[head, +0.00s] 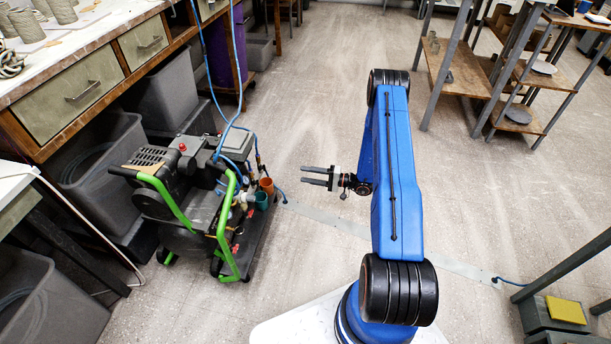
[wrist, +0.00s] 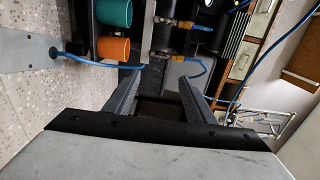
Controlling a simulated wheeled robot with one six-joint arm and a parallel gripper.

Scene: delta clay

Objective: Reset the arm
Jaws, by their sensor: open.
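My gripper (head: 316,177) is open and empty, pointing left over the clear floor in the head view. My blue arm reaches forward from its base, with the gripper off its left side. In the wrist view my gripper's two dark fingers (wrist: 163,92) stand apart with nothing held between them. Beyond them is the compressor machine.
A black compressor with green handles (head: 190,200) stands left of my gripper; an orange cup (wrist: 113,48) and a teal cup (wrist: 113,12) show on it. A workbench with drawers (head: 75,92) is at left. Shelving (head: 455,75) stands at the back right. Open floor (head: 310,100) lies between.

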